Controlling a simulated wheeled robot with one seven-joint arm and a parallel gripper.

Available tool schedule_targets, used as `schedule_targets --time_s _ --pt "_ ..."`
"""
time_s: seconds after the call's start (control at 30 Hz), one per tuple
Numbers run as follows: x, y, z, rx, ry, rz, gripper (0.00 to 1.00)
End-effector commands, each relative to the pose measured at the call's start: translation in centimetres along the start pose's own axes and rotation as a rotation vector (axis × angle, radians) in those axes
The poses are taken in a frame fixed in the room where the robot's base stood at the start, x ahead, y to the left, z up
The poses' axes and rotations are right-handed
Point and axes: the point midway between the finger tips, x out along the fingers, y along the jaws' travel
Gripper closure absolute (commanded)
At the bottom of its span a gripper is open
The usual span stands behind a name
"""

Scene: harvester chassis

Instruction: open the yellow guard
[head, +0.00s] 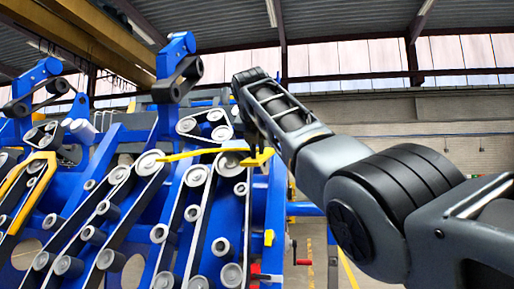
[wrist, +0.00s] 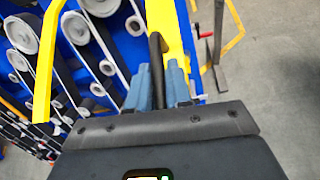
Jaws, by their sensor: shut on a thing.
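The yellow guard (head: 200,153) shows nearly edge-on in the head view, as a thin, roughly level yellow bar standing across the front of the blue chassis's belts and pulleys. In the wrist view the guard (wrist: 165,22) shows as a yellow frame with a wide bar at its near side and a thin arm at left. A dark curved handle (wrist: 155,45) is on the wide bar. My gripper (wrist: 160,72) is shut on this handle, with its blue-grey fingers on either side. In the head view my gripper (head: 252,148) is at the guard's right end, its fingers partly hidden by the wrist.
The blue chassis (head: 258,215) with several belts and grey pulleys lies left of my arm. Another yellow guard (head: 17,200) is at the far left. A red crank handle (head: 301,258) stands low at right. Grey floor at the wrist view's right is mostly clear.

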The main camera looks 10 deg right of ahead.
Motion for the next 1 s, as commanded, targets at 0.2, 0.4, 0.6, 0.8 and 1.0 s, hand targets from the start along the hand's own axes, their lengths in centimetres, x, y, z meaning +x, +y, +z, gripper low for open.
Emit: schedule_targets --time_s 0.2,0.4,0.6,0.8,1.0 --pt "-0.1 0.0 0.5 0.001 -0.012 0.003 0.79" --pt "-0.1 0.0 0.3 0.001 -0.008 0.002 0.6" --pt "0.0 0.0 0.2 0.0 -0.006 0.002 0.6" --pt "-1.1 0.0 0.0 0.001 -0.008 0.003 0.6" --pt "-4.3 0.0 -0.1 0.001 -0.009 0.004 0.6"
